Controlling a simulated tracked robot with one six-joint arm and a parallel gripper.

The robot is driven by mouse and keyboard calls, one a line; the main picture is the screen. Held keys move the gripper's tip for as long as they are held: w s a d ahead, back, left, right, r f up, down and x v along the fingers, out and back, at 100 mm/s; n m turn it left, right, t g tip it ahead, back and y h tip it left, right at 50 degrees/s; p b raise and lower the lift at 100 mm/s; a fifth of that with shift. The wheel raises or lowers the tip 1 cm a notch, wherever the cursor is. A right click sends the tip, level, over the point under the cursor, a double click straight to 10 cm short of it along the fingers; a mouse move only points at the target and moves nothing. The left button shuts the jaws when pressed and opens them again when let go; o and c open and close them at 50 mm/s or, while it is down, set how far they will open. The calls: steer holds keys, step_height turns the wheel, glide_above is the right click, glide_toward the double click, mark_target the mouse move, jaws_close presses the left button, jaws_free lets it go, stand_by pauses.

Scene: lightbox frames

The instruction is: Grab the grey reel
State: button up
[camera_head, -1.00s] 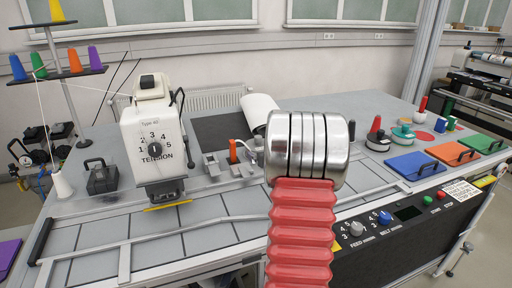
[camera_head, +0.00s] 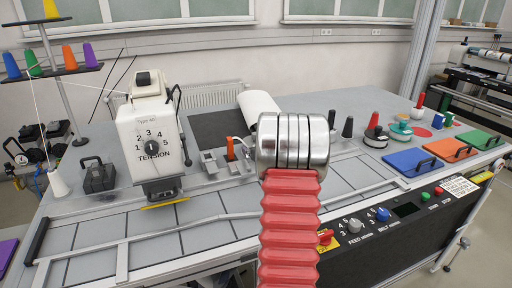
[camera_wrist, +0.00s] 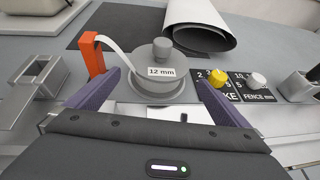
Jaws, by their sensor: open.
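The grey reel (camera_wrist: 158,88) stands on the table in the wrist view, with a grey knob on top and a "12 mm" label. White tape runs from it to an orange post (camera_wrist: 88,58) at its left. My gripper (camera_wrist: 158,76) is open, its two purple fingers on either side of the reel's near part in the picture. The gap between fingers and reel is hard to judge. Nothing is held. In the head view the orange post (camera_head: 230,149) shows just left of my silver wrist, which hides most of the reel and my fingers.
A white roll on a dark mat (camera_wrist: 125,28) lies behind the reel. A panel with yellow and white knobs (camera_wrist: 232,84) is at its right; a grey metal bracket (camera_wrist: 25,90) is at its left. The white tension machine (camera_head: 150,140) stands further left.

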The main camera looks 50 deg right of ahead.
steer(key=shift+x, duration=2.05)
steer(key=shift+w+d+f, duration=0.1)
steer(key=shift+x, duration=2.45)
steer(key=shift+c, duration=0.4)
steer(key=c, duration=0.9)
